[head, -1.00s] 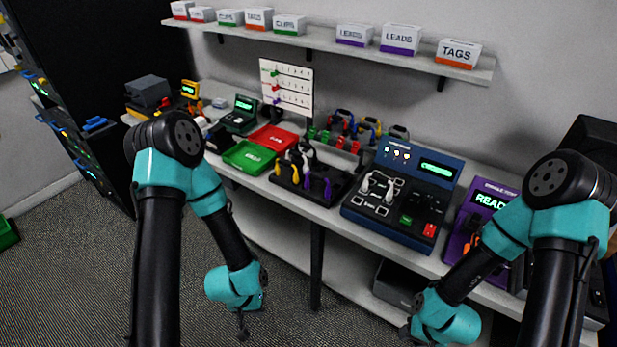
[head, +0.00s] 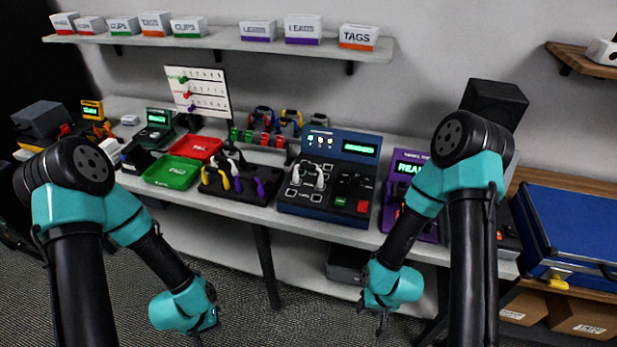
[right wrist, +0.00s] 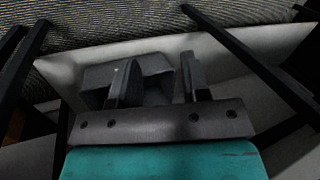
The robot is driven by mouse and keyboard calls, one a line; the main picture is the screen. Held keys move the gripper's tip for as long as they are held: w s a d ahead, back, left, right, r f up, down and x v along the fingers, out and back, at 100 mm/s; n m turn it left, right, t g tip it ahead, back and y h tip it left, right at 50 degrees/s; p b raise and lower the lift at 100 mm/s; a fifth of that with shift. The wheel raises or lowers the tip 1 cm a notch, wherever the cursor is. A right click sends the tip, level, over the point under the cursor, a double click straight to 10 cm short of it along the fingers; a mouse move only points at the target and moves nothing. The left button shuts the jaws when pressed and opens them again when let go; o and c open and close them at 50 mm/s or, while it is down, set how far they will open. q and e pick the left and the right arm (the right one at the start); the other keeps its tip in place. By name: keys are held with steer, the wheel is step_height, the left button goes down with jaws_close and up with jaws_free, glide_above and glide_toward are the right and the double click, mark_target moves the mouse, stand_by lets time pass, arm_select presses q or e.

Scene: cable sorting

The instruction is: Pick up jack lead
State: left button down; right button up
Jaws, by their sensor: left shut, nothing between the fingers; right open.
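I cannot tell by looks which of the leads is the jack lead. Several leads with white, yellow and purple ends stand in a black holder (head: 213,190) on the bench. A white-ended lead (head: 308,176) lies on the blue tester (head: 318,211). More coloured leads hang on a rack (head: 268,140) behind. My left gripper (head: 198,338) is shut and empty, low in front of the bench. My right gripper (head: 382,322) is open and empty, below the bench's front edge; its two fingers also show apart in the right wrist view (right wrist: 158,82).
A green tray (head: 172,173) and a red tray (head: 196,147) sit left of the holder. A purple tester (head: 425,230), partly behind my right arm, stands right of the blue one. A grey bin (head: 346,266) sits on the lower shelf. A blue case (head: 570,225) is at right.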

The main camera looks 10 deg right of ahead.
steer(key=shift+o, duration=0.6)
